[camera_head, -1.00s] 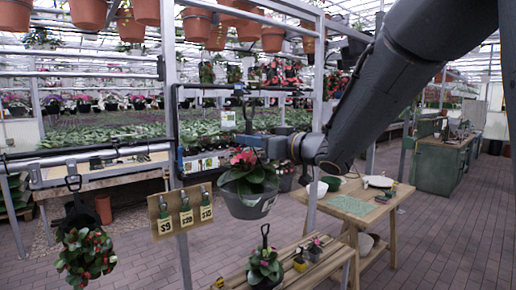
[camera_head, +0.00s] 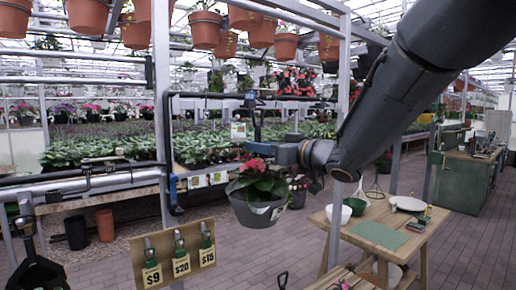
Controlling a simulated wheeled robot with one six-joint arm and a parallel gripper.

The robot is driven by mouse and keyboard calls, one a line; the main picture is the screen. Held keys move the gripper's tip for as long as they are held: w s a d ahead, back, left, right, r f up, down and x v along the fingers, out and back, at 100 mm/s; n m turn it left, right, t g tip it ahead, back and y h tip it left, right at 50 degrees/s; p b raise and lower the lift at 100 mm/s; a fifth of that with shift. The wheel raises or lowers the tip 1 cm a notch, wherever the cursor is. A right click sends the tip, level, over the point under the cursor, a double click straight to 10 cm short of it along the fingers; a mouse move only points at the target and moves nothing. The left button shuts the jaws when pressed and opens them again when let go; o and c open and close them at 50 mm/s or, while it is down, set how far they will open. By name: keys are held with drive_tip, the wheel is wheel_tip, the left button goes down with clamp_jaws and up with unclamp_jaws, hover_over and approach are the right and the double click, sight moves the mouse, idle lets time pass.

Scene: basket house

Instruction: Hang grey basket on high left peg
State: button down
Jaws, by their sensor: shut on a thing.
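A grey basket (camera_head: 257,210) with red flowers and green leaves hangs upright in the middle of the head view. My gripper (camera_head: 262,150) is just above its plants, shut on the basket's dark hanger. The finger contact is small and partly hidden. The basket hangs in the air, right of a metal post (camera_head: 163,120). A dark bent bar (camera_head: 205,95) with blue fittings runs behind and left of my gripper. I cannot tell for sure which part is the high left peg.
A price board (camera_head: 173,255) with several tags is lower left of the basket. A horizontal pipe (camera_head: 90,185) runs at left. Terracotta pots (camera_head: 205,28) hang overhead. A wooden table (camera_head: 385,235) stands at right. Brick floor (camera_head: 240,265) shows between them.

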drive_tip(key=shift+w+a+r, duration=0.1)
drive_tip(key=shift+w+r, duration=0.05)
drive_tip(key=shift+w, duration=0.4)
drive_tip(key=w+d+b+x, duration=0.1)
drive_tip(key=b+x, duration=0.2)
drive_tip(key=x, duration=0.4)
drive_tip(key=shift+a, duration=0.25)
drive_tip(key=shift+w, duration=0.15)
idle(0.4)
drive_tip(key=shift+w+a+p, duration=0.15)
drive_tip(key=shift+w+p, duration=0.05)
drive_tip(key=shift+p, duration=0.15)
idle(0.5)
drive_tip(key=shift+p+x, duration=0.35)
drive_tip(key=shift+x, duration=1.1)
drive_tip(key=shift+w, duration=0.3)
drive_tip(key=shift+w+a, duration=0.2)
drive_tip(key=shift+w, duration=0.3)
drive_tip(key=shift+w+f, duration=0.1)
drive_tip(key=shift+f, duration=0.3)
drive_tip(key=shift+a+f, duration=0.1)
drive_tip(key=shift+f, duration=0.45)
